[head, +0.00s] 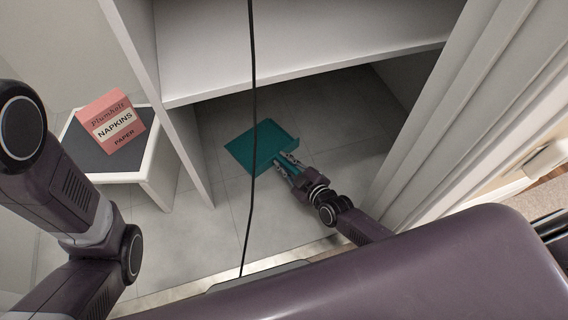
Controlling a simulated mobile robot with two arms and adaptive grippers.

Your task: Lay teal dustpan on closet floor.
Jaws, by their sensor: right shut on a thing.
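The teal dustpan (253,146) is low inside the closet, below the white shelf, flat or nearly flat over the grey tiled closet floor (225,228). I cannot tell whether its pan touches the floor. My right gripper (285,167) is shut on the dustpan's handle at the pan's near right side. The fingers cover part of the handle. My left arm shows at the left edge, but its gripper is out of view.
A white shelf (300,45) spans the closet above the dustpan. A small table (152,170) with a pink napkin box (108,122) stands left of the closet's side panel (187,150). A folding door (440,110) bounds the right. A dark cord (252,60) hangs in front.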

